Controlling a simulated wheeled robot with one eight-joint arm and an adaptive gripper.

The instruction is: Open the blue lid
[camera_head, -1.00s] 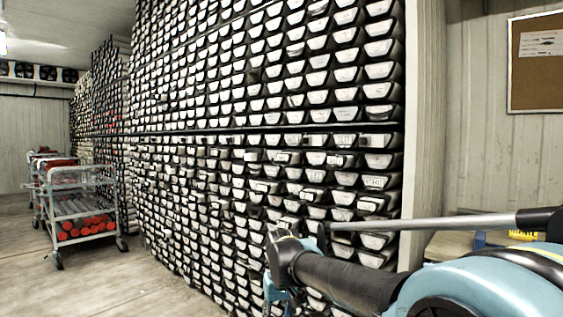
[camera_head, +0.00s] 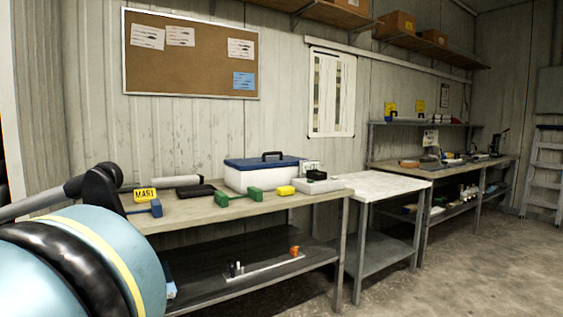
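The blue lid (camera_head: 262,162) lies flat and closed on a white cooler box (camera_head: 250,180) and has a dark handle on top. The box stands near the back of a wooden workbench (camera_head: 225,212), against the wall, in the middle of the head view. My arm fills the lower left of the view, in front of the bench's left end. My gripper is outside the frame, so its state does not show.
A green tool (camera_head: 238,196) and a yellow item (camera_head: 285,190) lie in front of the box. A white-topped table (camera_head: 380,185) stands to the right. The floor at right is clear.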

